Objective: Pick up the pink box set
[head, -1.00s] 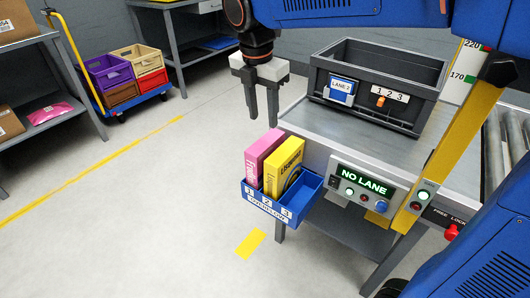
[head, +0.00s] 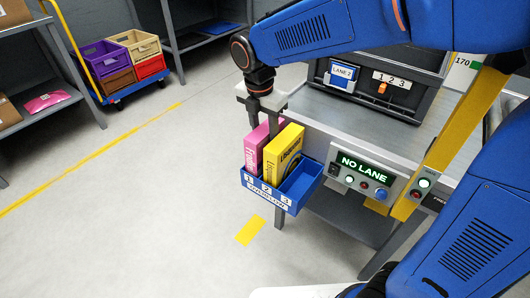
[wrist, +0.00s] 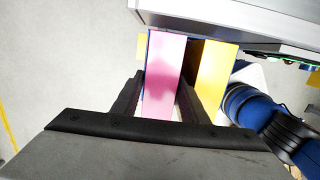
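The pink box (head: 258,146) stands upright in slot 1 of a blue holder (head: 268,195) hung on the side of the workstation. A yellow box (head: 284,152) stands in slot 2 to its right; slot 3 is empty. My gripper (head: 263,122) points down over the pink box, its fingers partly hidden behind the boxes. In the wrist view, the pink box (wrist: 165,75) lies between my gripper's two dark fingers (wrist: 161,85), one on each side. The right finger is in the gap toward the yellow box (wrist: 214,75). The fingers look open, with no clear grip on the box.
The steel workstation top (head: 340,118) is close on the right, with a dark bin (head: 400,85) labelled LANE 2. A panel (head: 366,175) reads NO LANE. Coloured crates (head: 122,62) stand on a cart at the back left. The floor at left is clear.

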